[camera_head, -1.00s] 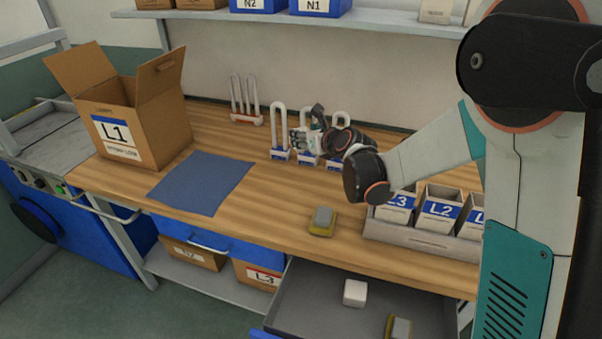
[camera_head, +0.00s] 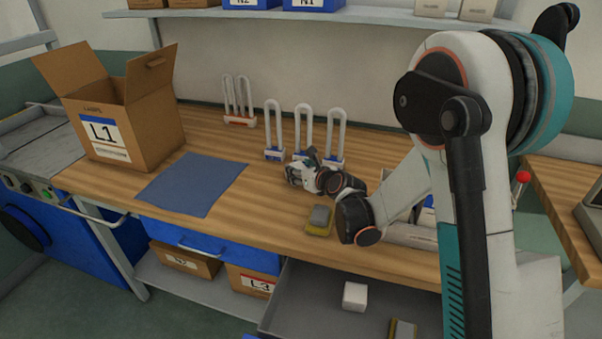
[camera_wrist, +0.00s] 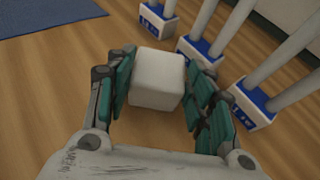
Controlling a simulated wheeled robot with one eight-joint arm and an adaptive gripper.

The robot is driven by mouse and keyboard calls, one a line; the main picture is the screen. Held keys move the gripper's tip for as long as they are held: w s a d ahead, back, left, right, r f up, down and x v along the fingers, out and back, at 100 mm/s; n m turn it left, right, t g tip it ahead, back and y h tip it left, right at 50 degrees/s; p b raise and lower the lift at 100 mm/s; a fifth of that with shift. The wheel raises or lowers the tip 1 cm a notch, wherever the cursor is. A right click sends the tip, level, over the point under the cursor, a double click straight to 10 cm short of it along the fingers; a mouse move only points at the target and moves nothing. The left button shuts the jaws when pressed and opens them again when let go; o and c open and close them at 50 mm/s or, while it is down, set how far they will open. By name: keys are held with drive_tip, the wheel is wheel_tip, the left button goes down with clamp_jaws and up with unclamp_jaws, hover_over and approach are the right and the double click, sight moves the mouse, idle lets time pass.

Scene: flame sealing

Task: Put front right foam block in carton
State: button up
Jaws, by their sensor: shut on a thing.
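My gripper (camera_wrist: 158,70) is shut on a white foam block (camera_wrist: 157,78), with a teal finger on either side of it. In the head view my gripper (camera_head: 296,176) is over the middle of the workbench, in front of the blue-based lamps; the held block is hard to make out there. The open carton (camera_head: 152,128) marked L1 stands at the left of the bench with flaps up. Another white block (camera_head: 355,296) lies in the open drawer (camera_head: 310,297).
A blue mat (camera_head: 193,183) lies between carton and gripper. White U-shaped lamps with blue bases (camera_wrist: 201,51) stand close to the gripper's right. A yellow-grey sponge (camera_head: 319,220) lies near the front edge. A shelf (camera_head: 380,16) runs above.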

drive_tip(key=o, duration=0.8)
drive_tip(key=shift+s+d+r, duration=0.1)
drive_tip(key=shift+s+r, duration=0.1)
drive_tip(key=p+v, duration=0.3)
drive_tip(key=v, duration=0.8)
drive_tip(key=shift+s+d+r, duration=0.15)
drive_tip(key=shift+s+d, duration=0.05)
drive_tip(key=shift+s, duration=0.15)
